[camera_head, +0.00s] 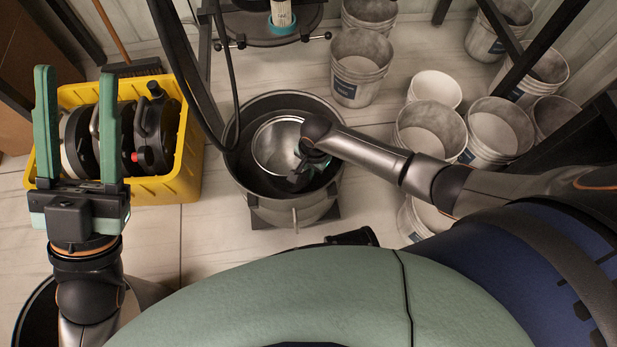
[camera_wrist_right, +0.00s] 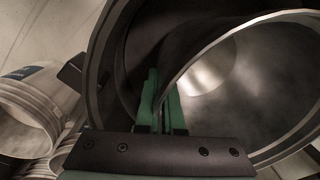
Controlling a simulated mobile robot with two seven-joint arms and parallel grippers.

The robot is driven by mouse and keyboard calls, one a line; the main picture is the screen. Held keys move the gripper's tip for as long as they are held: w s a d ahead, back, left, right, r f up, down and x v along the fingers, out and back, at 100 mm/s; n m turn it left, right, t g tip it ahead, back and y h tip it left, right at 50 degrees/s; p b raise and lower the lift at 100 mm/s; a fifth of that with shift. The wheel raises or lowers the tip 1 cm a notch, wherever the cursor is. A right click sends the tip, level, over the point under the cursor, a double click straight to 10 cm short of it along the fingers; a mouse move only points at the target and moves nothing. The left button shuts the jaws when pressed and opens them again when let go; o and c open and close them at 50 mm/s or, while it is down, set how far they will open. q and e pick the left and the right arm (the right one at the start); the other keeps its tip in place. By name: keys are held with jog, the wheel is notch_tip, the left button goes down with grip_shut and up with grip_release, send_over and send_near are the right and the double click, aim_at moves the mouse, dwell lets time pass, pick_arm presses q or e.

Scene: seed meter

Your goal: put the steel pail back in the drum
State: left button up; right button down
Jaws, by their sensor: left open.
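The steel pail (camera_head: 270,146) is a shiny round bucket inside the dark-rimmed drum (camera_head: 234,172), towards the right of its opening. In the right wrist view the pail (camera_wrist_right: 240,85) fills the right side, with the drum wall (camera_wrist_right: 98,62) around it. My right gripper (camera_head: 308,168) reaches into the drum at the pail's right side. In the wrist view its green fingers (camera_wrist_right: 160,100) are close together with the pail's rim between them. Whether the pail rests on the drum's floor is hidden. My left gripper (camera_head: 77,78) is open and empty, above the yellow crate.
The yellow crate (camera_head: 172,186) at left holds several dark round seed meter parts (camera_head: 155,130). Several white buckets (camera_head: 361,68) stand at the back and right. A machine with a black hose (camera_head: 187,75) hangs behind the drum. Bare floor (camera_head: 215,245) shows left of the drum.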

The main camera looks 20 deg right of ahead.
notch_tip(320, 180, down, 3)
jog(key=shift+f+b, duration=0.2)
jog(key=shift+b, duration=0.9)
jog(key=shift+r, duration=0.1)
jog(key=shift+f, duration=0.25)
jog(key=c, duration=1)
grip_release()
jog(key=shift+c, duration=0.2)
